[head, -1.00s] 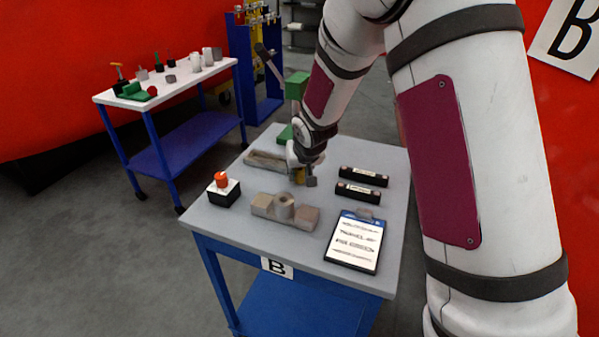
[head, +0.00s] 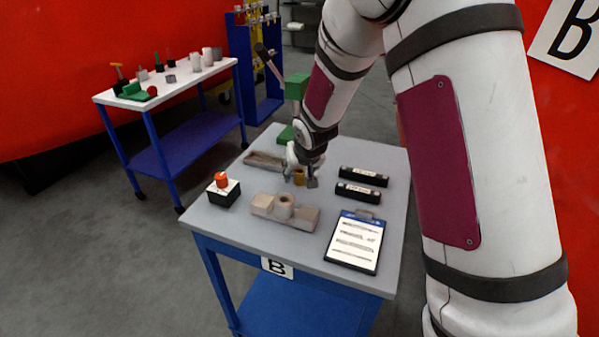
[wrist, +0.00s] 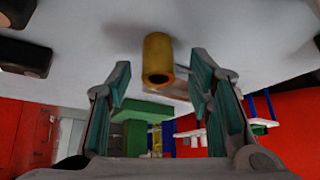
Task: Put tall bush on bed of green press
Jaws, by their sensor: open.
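The tall bush is a hollow brass-yellow cylinder (head: 299,177), upright on the grey table behind the grey block. It also shows in the wrist view (wrist: 158,55), its open end facing the camera. My gripper (head: 300,183) is open over the table, its fingers to either side of the bush in the head view. In the wrist view the open fingers (wrist: 162,84) show a gap on both sides of the bush. The green press (head: 297,86) with its lever stands at the table's back; its bed is partly hidden behind my arm. The press also shows in the wrist view (wrist: 138,122).
On the table (head: 225,232) are a grey block with a round socket (head: 285,212), a shallow tray (head: 262,162), a red button box (head: 223,190), two black bars (head: 362,184) and a clipboard (head: 356,243). A white-topped cart (head: 190,85) stands at the left.

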